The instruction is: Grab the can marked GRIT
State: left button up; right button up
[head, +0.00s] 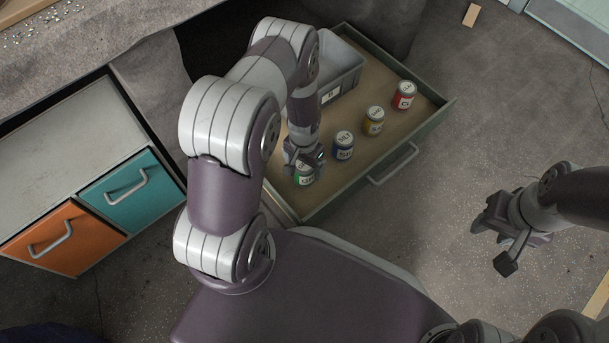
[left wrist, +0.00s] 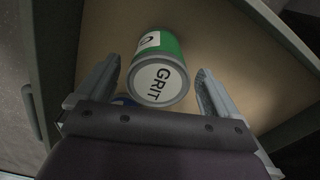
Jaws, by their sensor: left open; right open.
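The green can marked GRIT (left wrist: 160,82) shows in the left wrist view with its white, lettered lid towards the camera. In the head view the green can (head: 304,177) stands at the near left corner of the open drawer, partly hidden by my gripper. My left gripper (head: 305,160) is open above it. In the left wrist view the can shows between the two fingers (left wrist: 160,92), with a gap on each side. My right gripper (head: 492,243) is open and empty over the floor at the right.
In the drawer (head: 402,165), a blue can (head: 343,146), a yellow can (head: 373,121) and a red can (head: 404,95) stand in a row. A grey bin (head: 342,68) sits at the drawer's back left. The drawer's walls surround them.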

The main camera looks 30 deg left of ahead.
pick_arm(q)
notch_tip(320, 180, down, 5)
jog(key=b, duration=0.4)
jog(key=shift+s+d, duration=0.1)
jog(key=shift+s, duration=0.05)
jog(key=shift+r, duration=0.25)
jog(key=c, duration=1.4)
